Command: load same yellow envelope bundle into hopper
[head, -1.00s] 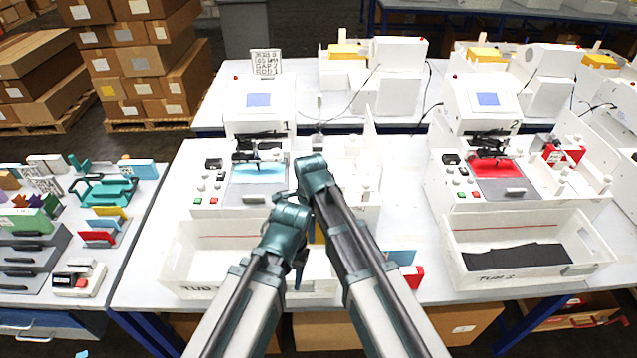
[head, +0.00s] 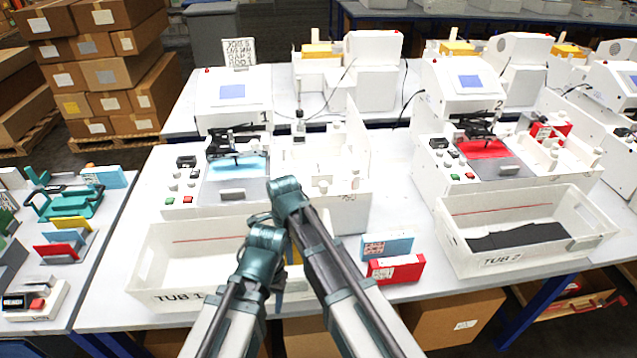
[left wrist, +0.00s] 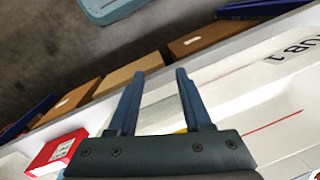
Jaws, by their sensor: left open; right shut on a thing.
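A small patch of the yellow envelope bundle (head: 294,252) shows between my two forearms in the head view; the rest is hidden behind them. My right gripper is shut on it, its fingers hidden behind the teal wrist. My left gripper (head: 276,292) is low, over the front edge of tub 1. In the left wrist view the left gripper (left wrist: 155,85) is open with nothing between its fingertips. A yellow sliver (left wrist: 181,131) shows by its finger base. The white open hopper (head: 352,150) stands on the right of plotter 1 (head: 235,105), beyond my right wrist.
White tub 1 (head: 150,262) stands in front of plotter 1. A blue box (head: 387,246) and a red box (head: 397,269) stand right of my arms. Tub 2 (head: 460,255), holding black sheets, and plotter 2 (head: 468,90) are at right. A side table with holders (head: 68,236) is at left.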

